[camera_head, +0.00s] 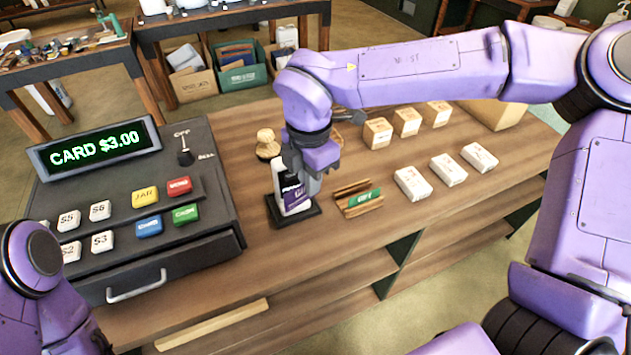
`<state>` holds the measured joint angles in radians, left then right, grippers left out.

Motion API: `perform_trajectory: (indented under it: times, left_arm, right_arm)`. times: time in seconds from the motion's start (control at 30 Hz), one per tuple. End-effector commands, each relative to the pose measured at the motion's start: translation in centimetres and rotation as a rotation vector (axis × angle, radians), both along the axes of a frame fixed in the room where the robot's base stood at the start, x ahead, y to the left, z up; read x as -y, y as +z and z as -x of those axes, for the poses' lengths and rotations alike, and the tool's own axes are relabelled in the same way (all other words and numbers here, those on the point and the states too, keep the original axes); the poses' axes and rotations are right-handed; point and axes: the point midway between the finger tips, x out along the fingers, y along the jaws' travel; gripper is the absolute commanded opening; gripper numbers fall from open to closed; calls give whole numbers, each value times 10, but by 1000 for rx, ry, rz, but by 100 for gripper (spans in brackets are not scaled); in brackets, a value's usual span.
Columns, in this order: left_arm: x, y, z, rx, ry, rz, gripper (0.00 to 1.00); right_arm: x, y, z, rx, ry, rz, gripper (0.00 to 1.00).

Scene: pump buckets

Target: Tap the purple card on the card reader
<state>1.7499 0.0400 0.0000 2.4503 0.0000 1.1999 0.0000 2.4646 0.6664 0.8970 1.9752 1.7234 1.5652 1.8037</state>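The card reader (281,190) is a white upright unit on a black base (312,211), to the right of the cash register. My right gripper (312,182) comes down from above at the reader's right side. A small purple patch, which looks like the purple card (299,194), shows between the gripper and the reader's face. The gripper looks shut on the card, with the fingers partly hidden. The card seems to be against or very close to the reader; touching cannot be told. My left arm shows at the lower left, with its gripper out of view.
The black cash register (190,240) reads "CARD $3.00". A wooden holder (352,187) with a green gift card (364,201) stands right of the reader. Several small boxes (412,184) stand farther right.

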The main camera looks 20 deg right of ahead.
Motion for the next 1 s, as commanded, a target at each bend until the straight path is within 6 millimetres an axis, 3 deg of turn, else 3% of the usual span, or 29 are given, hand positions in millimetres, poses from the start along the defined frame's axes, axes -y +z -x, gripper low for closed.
perform_trajectory:
  times: [0.2,0.43,1.0]
  left_arm:
    - [0,1,0,0,0,0,0]
    - [0,7,0,0,0,0,0]
    - [0,7,0,0,0,0,0]
  right_arm:
    - [-1,-12,-23,-1,0,0,0]
    - [-1,-13,-44,-1,0,0,0]
    - [-2,-14,-50,0,1,0,0]
